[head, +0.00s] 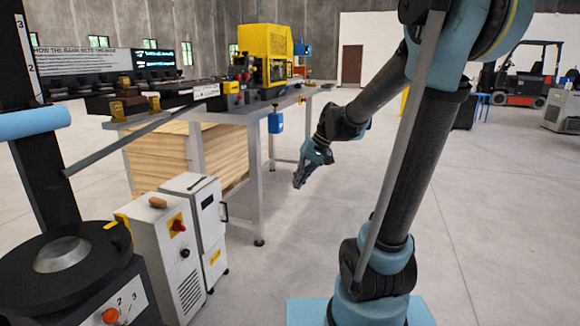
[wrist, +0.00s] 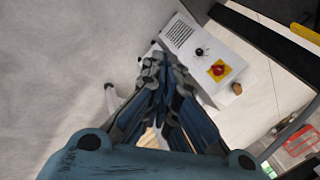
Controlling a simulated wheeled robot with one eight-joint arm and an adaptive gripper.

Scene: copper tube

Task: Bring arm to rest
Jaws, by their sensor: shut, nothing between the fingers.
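My gripper (head: 299,180) hangs from my arm in the middle of the head view, over the open floor to the right of the workbench (head: 199,150). It is apart from the bench and touches nothing that I can see. In the wrist view my gripper (wrist: 155,62) has its fingers together with nothing between them. The arm is bent, its forearm reaching down and left from the elbow at the top. No copper tube can be made out in either view.
A white cabinet (head: 160,255) with a red knob stands at lower left; it also shows in the wrist view (wrist: 190,50). A yellow machine (head: 265,55) stands on the bench. A forklift (head: 520,80) is at far right. The floor (head: 480,190) on the right is clear.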

